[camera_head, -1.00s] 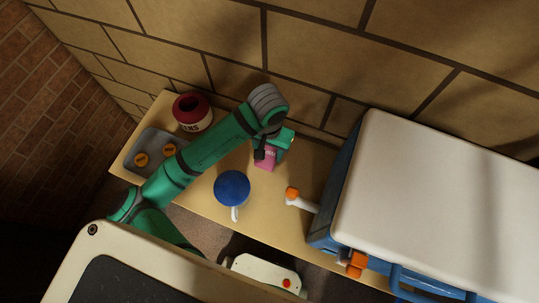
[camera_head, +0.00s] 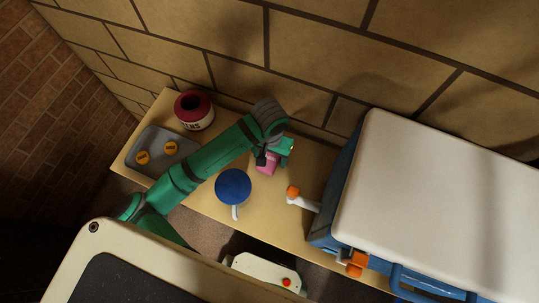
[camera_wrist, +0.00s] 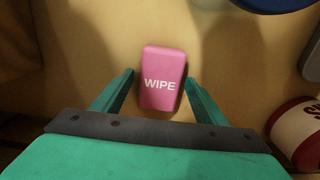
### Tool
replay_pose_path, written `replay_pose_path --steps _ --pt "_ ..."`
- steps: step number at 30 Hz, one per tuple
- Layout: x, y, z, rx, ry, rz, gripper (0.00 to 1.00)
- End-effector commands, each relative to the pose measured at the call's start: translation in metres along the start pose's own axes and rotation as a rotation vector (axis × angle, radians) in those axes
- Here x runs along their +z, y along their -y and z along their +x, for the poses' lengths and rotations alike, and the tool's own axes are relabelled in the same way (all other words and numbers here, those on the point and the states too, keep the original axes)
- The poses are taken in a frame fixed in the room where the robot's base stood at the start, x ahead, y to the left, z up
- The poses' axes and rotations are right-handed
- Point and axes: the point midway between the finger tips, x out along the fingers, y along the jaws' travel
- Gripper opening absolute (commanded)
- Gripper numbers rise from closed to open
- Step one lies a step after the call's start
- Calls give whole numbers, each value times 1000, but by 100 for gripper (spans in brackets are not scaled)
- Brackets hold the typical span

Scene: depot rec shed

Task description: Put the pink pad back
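The pink pad (camera_head: 266,164), marked "WIPE", lies on the tan shelf beneath my gripper in the head view. In the wrist view the pad (camera_wrist: 162,75) shows whole and close ahead. My gripper (camera_wrist: 160,84) is open, with one finger on each side of the pad's near part. A gap shows on the left; the right finger is very near the pad's edge, and I cannot tell whether it touches. In the head view my gripper (camera_head: 277,150) partly covers the pad.
A blue-topped mug (camera_head: 233,186) stands just left of the pad. A red-and-white lettered pot (camera_head: 194,112) and a grey tray (camera_head: 149,168) with two orange discs are further left. A white, orange-ended object (camera_head: 301,198) and a large blue-and-white box (camera_head: 430,190) are to the right.

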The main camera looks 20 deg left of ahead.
Motion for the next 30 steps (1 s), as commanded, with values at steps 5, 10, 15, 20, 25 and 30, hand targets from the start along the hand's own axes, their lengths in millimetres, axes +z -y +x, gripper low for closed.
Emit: replay_pose_path --steps 5,10,15,20,25,30 --pt "0 0 0 0 0 0 66" --pt "-1 0 -10 0 -2 0 66" --pt "-1 0 -37 -2 -3 2 66" --pt "-1 0 -70 -2 -3 2 66" --pt "-1 0 -99 -2 -2 3 66" --pt "0 0 -116 -2 -1 2 66"
